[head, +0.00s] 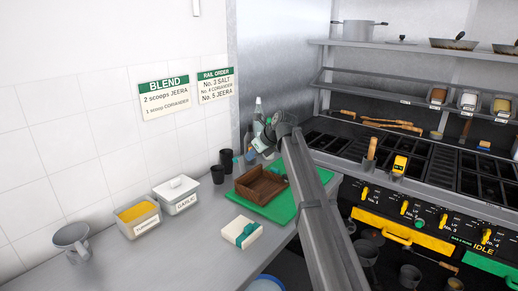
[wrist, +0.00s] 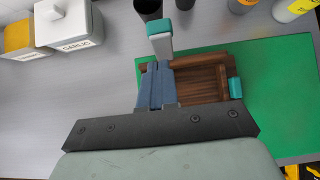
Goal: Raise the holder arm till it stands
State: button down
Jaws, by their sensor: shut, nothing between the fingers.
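A brown wooden tray-like holder (head: 262,186) lies on a green board on the counter. It also shows in the wrist view (wrist: 205,78), with a teal tab (wrist: 236,88) at its right side. A pale grey bar with a teal end (wrist: 160,42), which looks like the holder arm, shows at the tray's upper left. I cannot tell its tilt. My gripper (wrist: 155,68) is shut and empty, its blue-grey fingers overlapping the tray's left edge in the wrist view. I cannot tell whether they touch the bar. In the head view my wrist is above and behind the tray.
The green board (head: 285,208) has bare room to the tray's right. Dark cups (head: 218,174) and bottles stand behind. A white teal-banded block (head: 241,231), turmeric tub (head: 138,219) and garlic tub (head: 176,196) stand front and left. The stove (head: 440,170) is at right.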

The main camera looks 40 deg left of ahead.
jog(key=shift+a+f, duration=0.25)
jog(key=shift+a, duration=0.75)
jog(key=shift+a+f, duration=0.2)
jog(key=shift+a, duration=0.8)
jog(key=shift+a+f, duration=0.1)
jog(key=shift+a, duration=0.75)
jog(key=shift+d, duration=0.15)
jog(key=shift+d+f, duration=0.1)
jog(key=shift+d, duration=0.95)
send_near(240, 158)
jog(key=d+r, duration=0.3)
jog(key=d, duration=0.2)
jog(key=shift+r, duration=0.3)
